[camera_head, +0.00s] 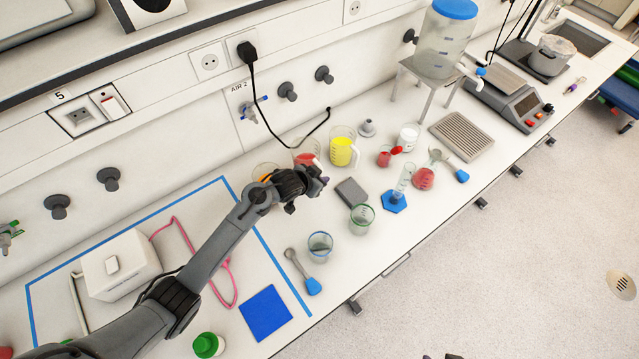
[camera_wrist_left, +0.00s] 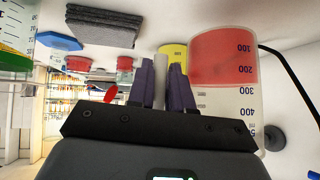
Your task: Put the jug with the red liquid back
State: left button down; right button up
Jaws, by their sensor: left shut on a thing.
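The jug with the red liquid (camera_head: 304,150) is on the far side of the bench, just left of the jug with the yellow liquid (camera_head: 343,148). My left gripper (camera_head: 318,182) is at its near side and hides part of it. In the left wrist view, which is upside down, the purple fingers (camera_wrist_left: 168,84) are shut on a pale upright handle beside the red jug (camera_wrist_left: 222,58). The yellow jug (camera_wrist_left: 172,50) shows behind them. I cannot tell whether the red jug touches the bench. My right gripper does not show clearly.
An orange-filled vessel (camera_head: 264,170) is partly hidden behind my left arm. A dark grey block (camera_head: 351,193), a green-rimmed beaker (camera_head: 361,218) and a blue-rimmed beaker (camera_head: 320,246) stand nearby. A black cable hangs behind the jugs. A blue-taped area (camera_head: 268,240) lies left.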

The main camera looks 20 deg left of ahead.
pick_arm(q)
jog(key=shift+f, duration=1.95)
jog(key=shift+f, duration=0.15)
jog(key=c, duration=1)
grip_release()
jog(key=shift+c, duration=0.2)
jog(key=shift+s+a+r, duration=0.15)
jog(key=shift+s+r, duration=0.1)
jog(key=shift+r, duration=0.25)
jog(key=p+v, duration=0.2)
jog(key=v, duration=0.7)
jog(key=s+r+n+g+y, duration=0.1)
jog(key=s+r+g, duration=0.1)
jog(key=s, duration=1.3)
jog(key=s+r+n+g+y, duration=0.1)
jog(key=s+r+g, duration=0.1)
jog(key=s, duration=1.3)
jog(key=shift+d+r+n+g, duration=0.15)
jog(key=shift+d+n+g, duration=0.25)
jog(key=shift+g, duration=0.2)
